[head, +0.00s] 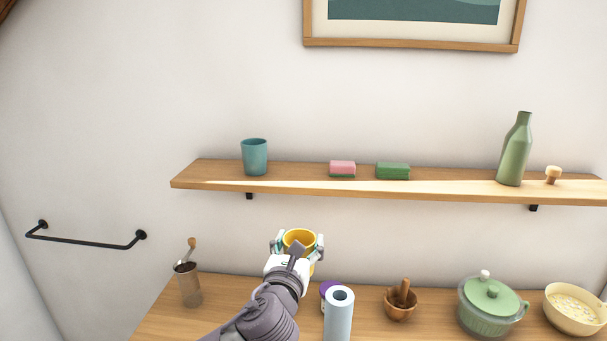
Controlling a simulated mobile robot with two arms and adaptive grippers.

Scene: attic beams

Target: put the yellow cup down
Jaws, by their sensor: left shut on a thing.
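The yellow cup (300,237) is held upright in my left gripper (299,243), with one finger on each side of it. The gripper and wrist hide most of the cup's lower part. The cup appears just below the front edge of the wall shelf and over the back of the wooden counter (240,304) in the head view. I cannot tell how high it is above the counter. My right gripper is not in view.
The wall shelf (300,187) carries a teal cup (254,158), two sponges and a green bottle (515,152). Bare counter shows left of my arm.

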